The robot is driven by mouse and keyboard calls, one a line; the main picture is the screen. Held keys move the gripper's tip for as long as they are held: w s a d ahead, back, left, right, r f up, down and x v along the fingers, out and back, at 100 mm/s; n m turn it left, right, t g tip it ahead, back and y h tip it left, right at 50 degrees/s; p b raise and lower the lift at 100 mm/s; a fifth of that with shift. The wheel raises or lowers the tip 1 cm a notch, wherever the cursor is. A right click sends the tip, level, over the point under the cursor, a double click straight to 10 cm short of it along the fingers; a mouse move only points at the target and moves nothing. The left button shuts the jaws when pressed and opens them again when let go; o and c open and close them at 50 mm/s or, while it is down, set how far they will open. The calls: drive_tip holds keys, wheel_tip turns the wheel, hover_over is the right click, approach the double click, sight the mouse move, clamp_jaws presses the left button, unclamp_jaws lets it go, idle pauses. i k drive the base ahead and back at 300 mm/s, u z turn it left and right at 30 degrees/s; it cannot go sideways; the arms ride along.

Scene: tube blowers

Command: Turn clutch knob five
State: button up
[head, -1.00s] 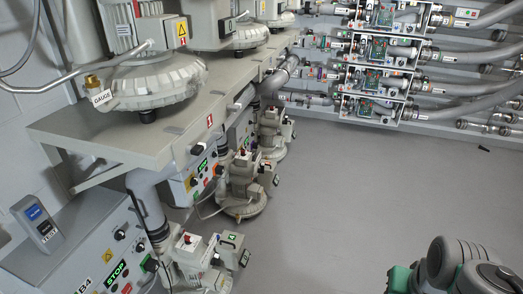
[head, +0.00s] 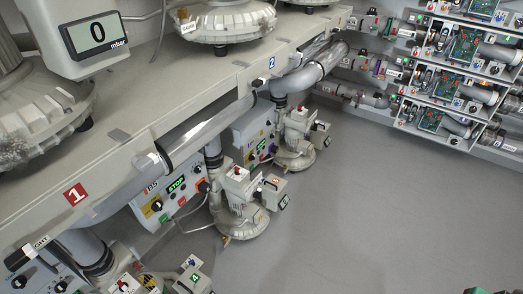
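No label reading clutch knob five can be made out. A control box (head: 168,200) below the bench has a green STOP display, a dark knob (head: 156,205) on a yellow patch, another dark knob at its right, and a small label that seems to end in 5. A second control box (head: 255,138) with knobs stands farther back. Part of another box (head: 38,278) shows at the lower left corner.
The long bench (head: 150,140) carries large blowers and a gauge display (head: 97,32) reading 0. Grey pipes run below its edge. Pump units (head: 240,200) stand on the floor before the boxes. Racks of valves (head: 450,60) line the back right. The grey floor (head: 370,210) is clear.

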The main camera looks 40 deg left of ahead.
sight(238, 171)
drive_tip(key=u, duration=0.35)
drive_tip(key=i, duration=1.2)
drive_tip(key=u, duration=1.6)
drive_tip(key=i, duration=0.95)
drive_tip(key=u, duration=0.8)
